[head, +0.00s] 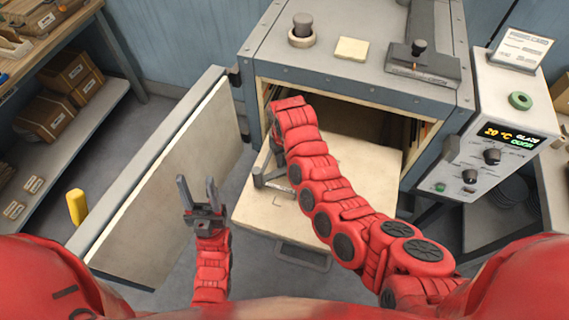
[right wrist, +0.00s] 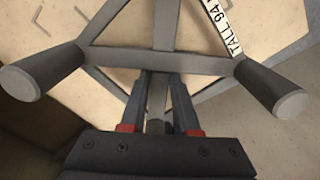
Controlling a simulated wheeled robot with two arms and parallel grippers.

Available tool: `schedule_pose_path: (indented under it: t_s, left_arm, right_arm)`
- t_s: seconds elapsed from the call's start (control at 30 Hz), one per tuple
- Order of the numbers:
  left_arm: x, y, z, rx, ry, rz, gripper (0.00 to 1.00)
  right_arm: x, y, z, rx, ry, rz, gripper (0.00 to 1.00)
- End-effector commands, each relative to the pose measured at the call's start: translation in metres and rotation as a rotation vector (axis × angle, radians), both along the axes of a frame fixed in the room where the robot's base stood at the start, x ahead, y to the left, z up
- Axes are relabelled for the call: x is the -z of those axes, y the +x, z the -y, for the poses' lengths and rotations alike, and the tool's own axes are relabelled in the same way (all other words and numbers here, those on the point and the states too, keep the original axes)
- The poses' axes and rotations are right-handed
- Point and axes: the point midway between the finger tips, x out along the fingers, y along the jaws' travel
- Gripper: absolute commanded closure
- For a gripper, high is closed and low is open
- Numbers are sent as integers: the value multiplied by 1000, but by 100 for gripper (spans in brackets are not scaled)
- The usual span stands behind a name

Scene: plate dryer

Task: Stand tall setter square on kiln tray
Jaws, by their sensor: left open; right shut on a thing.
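The tall setter (right wrist: 115,57) is a dark grey frame with thick round posts and a white label reading "TALL 94". My right gripper (right wrist: 157,92) is shut on its middle bar. In the head view, part of the setter (head: 270,181) shows over the left side of the kiln tray (head: 345,165); my right arm hides the rest and the right gripper. The cream tray is pulled out of the kiln, and dark corner marks show on it in the right wrist view. I cannot tell whether the setter touches the tray. My left gripper (head: 199,193) is open and empty, left of the tray.
The kiln (head: 350,75) stands behind, its door (head: 165,180) swung open at the left. A control box (head: 495,150) is on its right side. A small pad (head: 351,49) and a knobbed weight (head: 302,30) sit on top. Shelves with boxes stand far left.

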Motion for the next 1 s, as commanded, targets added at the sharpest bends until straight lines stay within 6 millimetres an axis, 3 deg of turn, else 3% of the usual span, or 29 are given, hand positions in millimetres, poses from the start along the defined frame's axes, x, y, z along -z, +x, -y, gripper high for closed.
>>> schedule_pose_path:
  t_s: [0.3,0.67,0.7,0.8,0.87,1.0]
  left_arm:
    - [-17,0,0,0,0,0,50]
    - [-13,0,0,0,0,0,50]
    - [-13,0,0,0,0,0,50]
    - [-14,0,0,0,0,0,50]
    - [-14,0,0,0,0,0,50]
    - [-14,0,0,0,0,0,50]
  right_arm:
    - [26,-1,0,0,0,-1,100]
    - [31,0,0,1,2,2,100]
    - [32,0,0,1,2,1,69]
    - [31,0,0,0,2,1,51]
    - [31,0,0,1,2,1,40]
    - [31,0,0,0,2,1,40]
